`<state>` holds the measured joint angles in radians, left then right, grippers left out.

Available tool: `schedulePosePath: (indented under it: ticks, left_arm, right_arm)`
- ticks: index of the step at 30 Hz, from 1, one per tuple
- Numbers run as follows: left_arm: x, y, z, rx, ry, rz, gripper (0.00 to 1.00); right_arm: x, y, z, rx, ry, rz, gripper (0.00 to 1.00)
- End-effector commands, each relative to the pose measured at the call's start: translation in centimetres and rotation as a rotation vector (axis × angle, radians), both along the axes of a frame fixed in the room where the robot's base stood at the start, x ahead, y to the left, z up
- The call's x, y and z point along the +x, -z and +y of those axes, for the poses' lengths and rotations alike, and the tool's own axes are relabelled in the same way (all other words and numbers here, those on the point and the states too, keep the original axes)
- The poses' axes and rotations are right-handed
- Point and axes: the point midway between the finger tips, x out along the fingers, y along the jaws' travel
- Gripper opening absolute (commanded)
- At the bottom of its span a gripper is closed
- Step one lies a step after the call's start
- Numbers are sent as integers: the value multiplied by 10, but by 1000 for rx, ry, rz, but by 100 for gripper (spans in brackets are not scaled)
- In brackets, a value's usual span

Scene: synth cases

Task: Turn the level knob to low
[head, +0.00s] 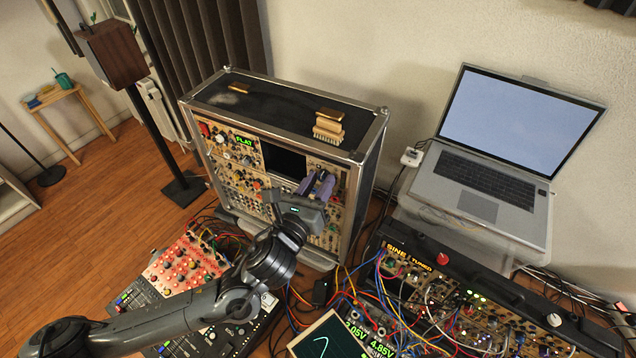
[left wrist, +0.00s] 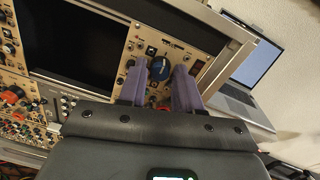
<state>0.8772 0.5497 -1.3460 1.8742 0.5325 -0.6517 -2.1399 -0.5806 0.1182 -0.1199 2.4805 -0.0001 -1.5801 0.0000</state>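The upright synth case (head: 368,165) stands in the middle of the head view. In the left wrist view, a blue knob with a pale pointer mark (left wrist: 160,68) sits on its beige panel, right of a dark screen. Which knob is the level knob cannot be read. My left gripper (head: 319,184) is in front of the panel's upper right part. Its two purple fingers (left wrist: 160,80) are apart, with the blue knob showing in the gap between their tips. Contact with the knob cannot be told. In the head view, the gripper hides the knob. My right gripper is not in view.
An open laptop (head: 490,180) stands to the right. A lower synth case with several cables (head: 470,300) and a red-panelled unit (head: 185,264) lie in front. A speaker on a stand (head: 113,53) is at the left.

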Motion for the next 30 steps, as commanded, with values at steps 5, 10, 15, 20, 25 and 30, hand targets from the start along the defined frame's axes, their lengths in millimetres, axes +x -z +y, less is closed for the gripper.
schedulePosePath:
  ticks: [5,10,15,20,25,30]
  left_arm:
    - [0,0,0,0,-1,0,5]
    - [0,0,0,-1,-1,1,0]
    - [0,1,0,-20,-1,11,0]
    - [0,0,0,-74,-1,38,0]
    - [0,1,1,-178,-2,90,0]
    - [0,0,0,-312,-2,159,0]
  right_arm:
    - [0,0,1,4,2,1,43]
    - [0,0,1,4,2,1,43]
    - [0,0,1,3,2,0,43]
    - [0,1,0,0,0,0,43]
    - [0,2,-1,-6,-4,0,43]
    - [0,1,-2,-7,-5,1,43]
